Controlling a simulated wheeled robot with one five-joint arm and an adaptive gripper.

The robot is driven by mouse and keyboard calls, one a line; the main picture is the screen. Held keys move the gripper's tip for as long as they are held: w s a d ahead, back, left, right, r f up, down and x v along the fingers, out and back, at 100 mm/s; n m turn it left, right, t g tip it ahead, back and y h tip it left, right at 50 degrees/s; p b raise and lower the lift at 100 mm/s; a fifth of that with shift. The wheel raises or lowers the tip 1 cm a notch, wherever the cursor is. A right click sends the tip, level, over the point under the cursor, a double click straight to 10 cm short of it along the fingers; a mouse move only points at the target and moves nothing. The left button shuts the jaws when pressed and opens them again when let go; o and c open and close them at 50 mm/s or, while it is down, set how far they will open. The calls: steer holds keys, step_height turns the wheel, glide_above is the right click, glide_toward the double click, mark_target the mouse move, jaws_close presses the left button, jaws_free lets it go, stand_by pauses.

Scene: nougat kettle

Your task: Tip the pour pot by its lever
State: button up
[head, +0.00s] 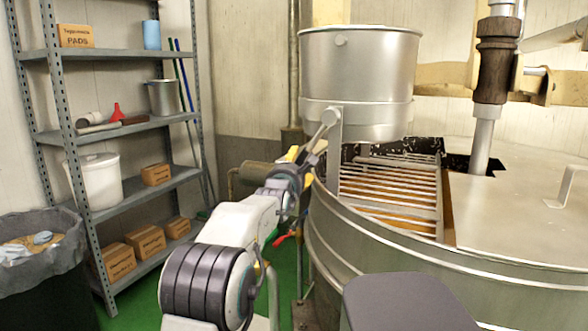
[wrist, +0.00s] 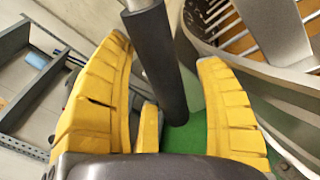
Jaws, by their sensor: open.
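The pour pot (head: 358,75) is a large silver metal pot. It stands upright on a bracket above the kettle (head: 375,268). Its lever (head: 323,132) runs from a round hub on the bracket down and left to my gripper (head: 301,164). In the wrist view, the lever's dark grip (wrist: 158,60) passes between the two yellow fingers of my gripper (wrist: 168,62). The fingers are spread, with a gap to the right of the grip. I cannot tell whether the left finger touches it. The lever's far end shows over the green floor.
A slatted grate (head: 390,195) lies in the kettle's opening below the pot. A mixer shaft (head: 484,140) stands at the right. A grey shelf rack (head: 130,130) with boxes and buckets and a lined bin (head: 40,270) are at the left. Green floor shows between rack and kettle.

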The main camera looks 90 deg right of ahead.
steer(key=shift+c, duration=0.3)
steer(key=c, duration=1.2)
steer(key=shift+c, duration=0.2)
steer(key=shift+r, duration=0.15)
jaws_close()
jaws_free()
steer(key=shift+w+d+r+m, duration=0.1)
steer(key=shift+w+r+m, duration=0.15)
steer(key=shift+m, duration=0.05)
